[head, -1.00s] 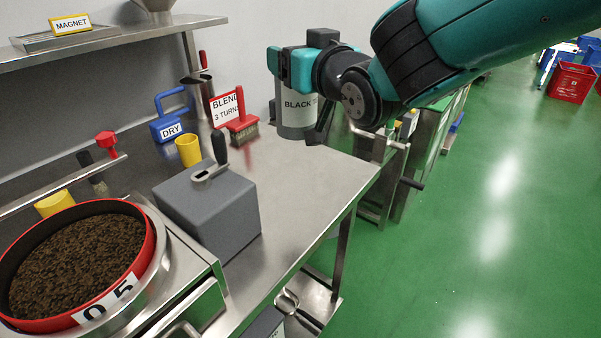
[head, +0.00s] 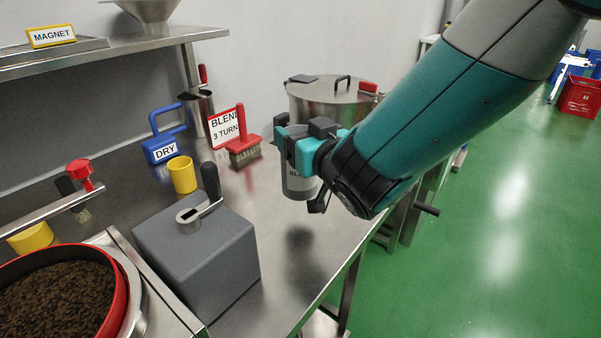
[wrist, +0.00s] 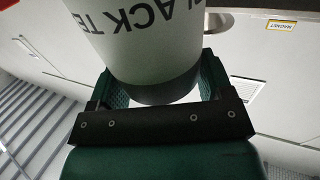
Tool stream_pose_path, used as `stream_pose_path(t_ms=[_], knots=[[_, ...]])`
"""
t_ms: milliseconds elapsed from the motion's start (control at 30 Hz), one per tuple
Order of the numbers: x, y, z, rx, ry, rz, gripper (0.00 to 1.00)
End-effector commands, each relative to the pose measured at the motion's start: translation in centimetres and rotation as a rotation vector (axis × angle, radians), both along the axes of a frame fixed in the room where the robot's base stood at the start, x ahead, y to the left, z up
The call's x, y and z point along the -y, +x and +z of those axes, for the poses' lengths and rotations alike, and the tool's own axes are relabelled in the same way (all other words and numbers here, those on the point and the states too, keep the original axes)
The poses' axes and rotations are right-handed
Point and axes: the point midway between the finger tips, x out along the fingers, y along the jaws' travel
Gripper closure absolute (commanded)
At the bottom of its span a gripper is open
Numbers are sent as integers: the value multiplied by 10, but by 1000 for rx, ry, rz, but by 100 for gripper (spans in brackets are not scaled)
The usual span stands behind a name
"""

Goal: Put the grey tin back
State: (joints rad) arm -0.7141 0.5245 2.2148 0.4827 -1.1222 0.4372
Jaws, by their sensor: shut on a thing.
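The grey tin (head: 300,187) has a pale label with black lettering, partly covered in the head view. My gripper (head: 303,145) is shut around it, near its top. The tin hangs over the steel bench (head: 270,205), and a dark shadow lies on the bench below it. In the wrist view the tin (wrist: 140,50) sits between the two fingers of my gripper (wrist: 163,88), and its label reads "BLACK TE" upside down. The tin's right side in the head view is hidden by my arm.
A steel drum (head: 330,105) stands behind my gripper. A grey box with a crank (head: 195,255), a yellow cup (head: 182,175), a red brush (head: 243,152), a blue DRY holder (head: 165,148) and a red sieve (head: 120,300) stand to the left. The bench below the tin is clear.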

Motion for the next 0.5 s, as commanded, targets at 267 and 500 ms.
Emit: stream_pose_path(t_ms=[267,500], knots=[[-2,-1,-34,1,0,4,100],[-3,-1,-69,1,0,5,100]])
